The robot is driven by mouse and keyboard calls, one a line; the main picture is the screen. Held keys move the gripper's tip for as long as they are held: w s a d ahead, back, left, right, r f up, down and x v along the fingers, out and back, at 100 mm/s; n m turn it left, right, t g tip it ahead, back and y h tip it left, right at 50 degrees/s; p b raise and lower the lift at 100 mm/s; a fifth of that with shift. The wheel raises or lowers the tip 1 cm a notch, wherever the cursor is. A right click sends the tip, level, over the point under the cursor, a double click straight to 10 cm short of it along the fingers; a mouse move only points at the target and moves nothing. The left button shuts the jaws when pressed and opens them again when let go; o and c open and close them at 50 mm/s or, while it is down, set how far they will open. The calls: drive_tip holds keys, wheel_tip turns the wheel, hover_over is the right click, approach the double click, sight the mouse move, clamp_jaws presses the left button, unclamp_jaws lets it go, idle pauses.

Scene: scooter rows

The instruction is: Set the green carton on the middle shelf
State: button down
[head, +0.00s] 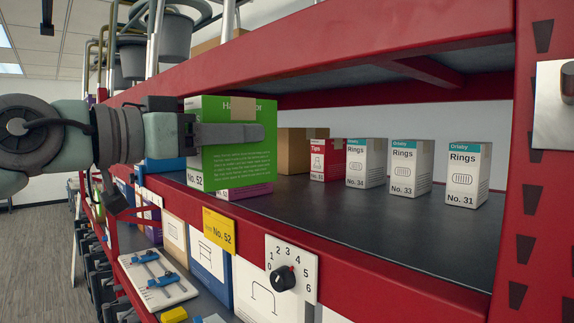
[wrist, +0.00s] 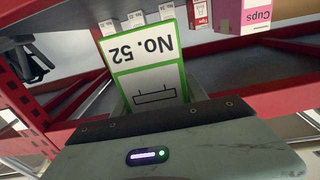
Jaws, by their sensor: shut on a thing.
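My gripper (head: 228,133) is shut on the green carton (head: 238,165), one finger lying across its printed face. The carton is upright in the head view, with "No. 52" on its narrow side; that side fills the middle of the wrist view (wrist: 145,65), upside down. The carton is at the front edge of the dark shelf (head: 380,225) that has a shelf above and another level below. I cannot tell whether the green carton touches the shelf.
A red Tips carton (head: 326,160), three white Rings cartons (head: 397,170) and a brown box (head: 295,150) stand on the shelf. A yellow No. 52 tag (head: 218,231) and a dial (head: 285,278) are at the front edge. The shelf's front right is bare. A red beam (head: 330,45) runs above.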

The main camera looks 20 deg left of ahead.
drive_tip(key=p+x, duration=0.3)
drive_tip(key=x, duration=1)
drive_tip(key=shift+w+d+f+p, duration=0.15)
drive_tip(key=shift+f+p, duration=0.45)
drive_tip(key=shift+f, duration=0.95)
drive_tip(key=shift+w+a+f+p, duration=0.15)
drive_tip(key=shift+f+p, duration=0.4)
drive_tip(key=shift+f, duration=1)
drive_tip(key=shift+w+d+f, duration=0.15)
drive_tip(key=shift+d+f, duration=0.05)
drive_tip(key=shift+f, duration=0.1)
drive_tip(key=shift+f, duration=0.15)
drive_tip(key=c, duration=0.6)
unclamp_jaws()
